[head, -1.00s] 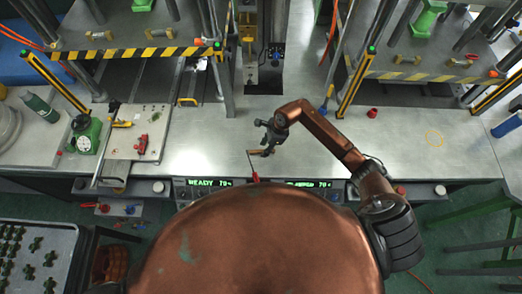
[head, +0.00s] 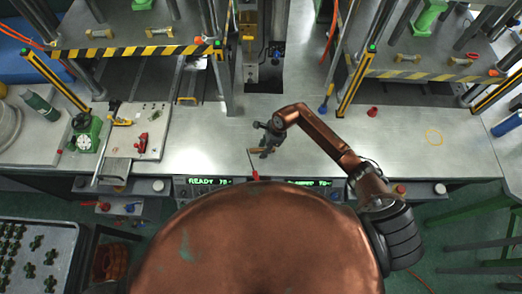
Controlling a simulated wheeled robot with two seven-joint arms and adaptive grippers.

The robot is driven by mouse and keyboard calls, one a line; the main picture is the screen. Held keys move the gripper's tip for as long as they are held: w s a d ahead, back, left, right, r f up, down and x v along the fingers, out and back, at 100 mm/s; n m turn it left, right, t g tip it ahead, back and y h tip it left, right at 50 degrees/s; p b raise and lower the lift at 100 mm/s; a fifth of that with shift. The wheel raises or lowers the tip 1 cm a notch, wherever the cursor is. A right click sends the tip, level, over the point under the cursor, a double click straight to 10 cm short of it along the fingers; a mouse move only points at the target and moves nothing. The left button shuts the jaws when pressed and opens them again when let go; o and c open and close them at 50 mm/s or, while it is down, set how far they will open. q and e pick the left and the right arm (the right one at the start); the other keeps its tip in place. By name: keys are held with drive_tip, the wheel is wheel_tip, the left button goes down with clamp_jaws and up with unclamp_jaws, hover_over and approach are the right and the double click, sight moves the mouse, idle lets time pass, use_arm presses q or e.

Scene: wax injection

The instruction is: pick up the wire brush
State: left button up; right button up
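A small tan, wooden-looking piece, which seems to be the wire brush (head: 254,150), lies on the steel bench near its front edge in the head view. My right gripper (head: 265,153) points down over it, with its fingertips at or very near the piece. The dark fingers cover part of it, and its bristles cannot be made out. I cannot tell whether the fingers are open or closed on it. My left gripper is not in view.
A plate with a red clamp (head: 141,142) is at left. The bench right of my arm is mostly clear.

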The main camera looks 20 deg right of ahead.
sight(261, 149)
drive_tip(key=shift+c, duration=0.6)
clamp_jaws()
drive_tip(key=shift+r, duration=0.15)
drive_tip(key=shift+w+r, duration=0.1)
drive_tip(key=shift+r, duration=0.2)
wheel_tip(261, 149, up, 3)
drive_tip(key=shift+f+b, duration=0.2)
drive_tip(key=shift+b, duration=0.35)
drive_tip(key=s+a+r+b, duration=0.2)
drive_tip(key=s+r, duration=0.8)
drive_tip(key=s, duration=0.4)
drive_tip(key=shift+b, duration=0.35)
